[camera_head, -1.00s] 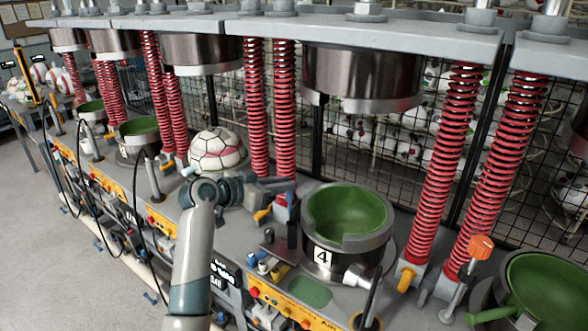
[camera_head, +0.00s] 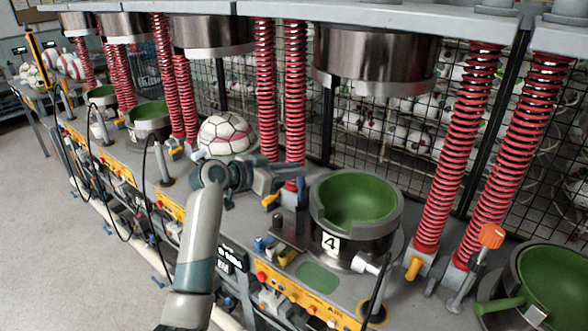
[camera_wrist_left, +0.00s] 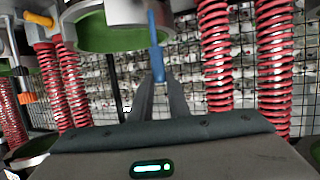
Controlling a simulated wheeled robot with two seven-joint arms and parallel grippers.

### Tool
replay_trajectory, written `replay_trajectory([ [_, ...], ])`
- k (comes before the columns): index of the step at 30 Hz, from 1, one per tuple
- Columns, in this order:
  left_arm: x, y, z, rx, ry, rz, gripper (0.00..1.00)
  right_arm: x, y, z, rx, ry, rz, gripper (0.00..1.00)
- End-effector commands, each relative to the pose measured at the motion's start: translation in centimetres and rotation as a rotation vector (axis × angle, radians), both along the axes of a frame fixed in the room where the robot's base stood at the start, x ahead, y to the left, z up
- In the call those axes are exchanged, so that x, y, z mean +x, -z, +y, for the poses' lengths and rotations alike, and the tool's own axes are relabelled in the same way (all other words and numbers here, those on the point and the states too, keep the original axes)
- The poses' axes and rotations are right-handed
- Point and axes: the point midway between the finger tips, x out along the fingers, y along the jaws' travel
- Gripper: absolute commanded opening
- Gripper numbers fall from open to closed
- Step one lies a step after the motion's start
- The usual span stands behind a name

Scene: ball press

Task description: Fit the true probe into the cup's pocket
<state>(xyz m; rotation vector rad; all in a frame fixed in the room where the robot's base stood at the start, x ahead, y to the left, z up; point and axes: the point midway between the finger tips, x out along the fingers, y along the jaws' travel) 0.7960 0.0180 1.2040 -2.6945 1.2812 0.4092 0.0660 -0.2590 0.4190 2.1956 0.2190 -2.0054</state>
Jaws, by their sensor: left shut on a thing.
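My left gripper (camera_head: 290,181) comes in from the left and is shut on a slim blue probe (camera_head: 300,186). The left wrist view also shows the blue probe (camera_wrist_left: 155,38) between the fingertips (camera_wrist_left: 158,80). The cup (camera_head: 318,218) is dark metal with a green lining and a plate marked 4. It stands just right of the gripper, and its front wall has a notch. The probe is beside the cup's left rim, apart from it in the head view. I cannot make out the pocket clearly. My right gripper is not in view.
A panelled white ball (camera_head: 227,134) sits behind my left arm. Red springs (camera_head: 295,90) stand behind the gripper, and a metal press head (camera_head: 375,68) hangs over the cup. Small blue and yellow pieces (camera_head: 286,256) are at the bench front. An orange-topped lever (camera_head: 491,236) stands at right.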

Motion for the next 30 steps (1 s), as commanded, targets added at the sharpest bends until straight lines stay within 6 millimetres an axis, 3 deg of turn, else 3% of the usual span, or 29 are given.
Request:
replay_trajectory([
  [9, 0.0, 1.9, 0.0, -0.001, 0.0, 0.0, 0.0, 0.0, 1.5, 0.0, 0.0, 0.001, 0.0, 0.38],
  [30, 0.0, 2.0, 0.0, -0.001, 0.0, 0.0, 0.0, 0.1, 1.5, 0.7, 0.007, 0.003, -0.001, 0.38],
])
